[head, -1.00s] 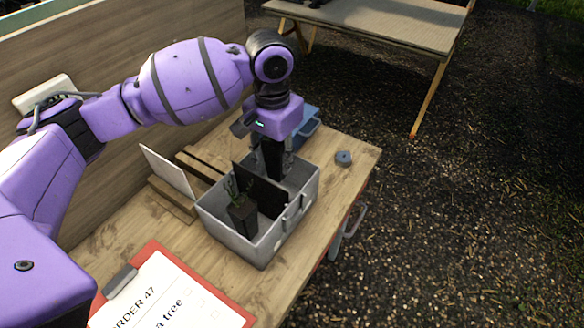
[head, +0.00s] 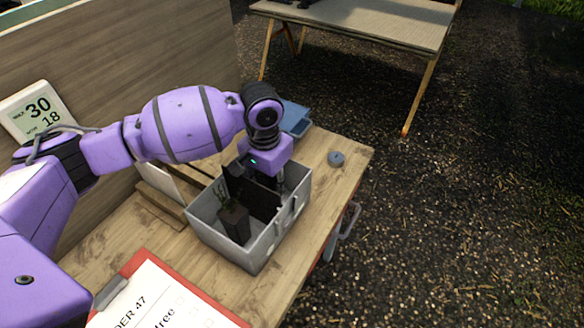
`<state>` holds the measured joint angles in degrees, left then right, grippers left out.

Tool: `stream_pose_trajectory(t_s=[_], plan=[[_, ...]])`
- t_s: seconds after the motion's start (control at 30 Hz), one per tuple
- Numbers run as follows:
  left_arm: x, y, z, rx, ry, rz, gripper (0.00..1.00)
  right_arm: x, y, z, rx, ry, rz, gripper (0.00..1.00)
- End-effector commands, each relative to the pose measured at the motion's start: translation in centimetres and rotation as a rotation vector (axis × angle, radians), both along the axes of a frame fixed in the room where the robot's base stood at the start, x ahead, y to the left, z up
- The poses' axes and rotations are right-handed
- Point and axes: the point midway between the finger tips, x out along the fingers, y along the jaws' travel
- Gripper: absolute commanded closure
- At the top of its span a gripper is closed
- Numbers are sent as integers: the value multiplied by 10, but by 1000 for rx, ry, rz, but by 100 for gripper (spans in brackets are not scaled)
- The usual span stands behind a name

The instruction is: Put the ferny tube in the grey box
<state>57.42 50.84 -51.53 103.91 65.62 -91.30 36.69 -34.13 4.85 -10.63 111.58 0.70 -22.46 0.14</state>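My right gripper is not in view.
A blue tray (head: 296,119) lies behind my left wrist. Wooden slats (head: 160,204) lie left of the box. A red clipboard (head: 209,307) is in front. A display (head: 38,112) stands at the back left.

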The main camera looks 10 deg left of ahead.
Motion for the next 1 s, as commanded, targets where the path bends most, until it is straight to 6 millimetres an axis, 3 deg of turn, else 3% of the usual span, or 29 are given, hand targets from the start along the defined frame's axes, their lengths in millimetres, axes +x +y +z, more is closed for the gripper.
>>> stream_pose_trajectory(t_s=[0.07, 0.1, 0.23, 0.63, 1.0], plan=[[-1, 0, -3, -1, 1, 1, 97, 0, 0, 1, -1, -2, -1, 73], [0, 0, -3, 0, 1, 1, 62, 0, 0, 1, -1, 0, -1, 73], [-1, 0, -3, 1, 2, 1, 47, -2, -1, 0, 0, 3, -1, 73], [0, 0, 4, 0, 1, 0, 47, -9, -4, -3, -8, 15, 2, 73], [1, 1, 80, -1, -4, 1, 47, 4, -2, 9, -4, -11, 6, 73]])
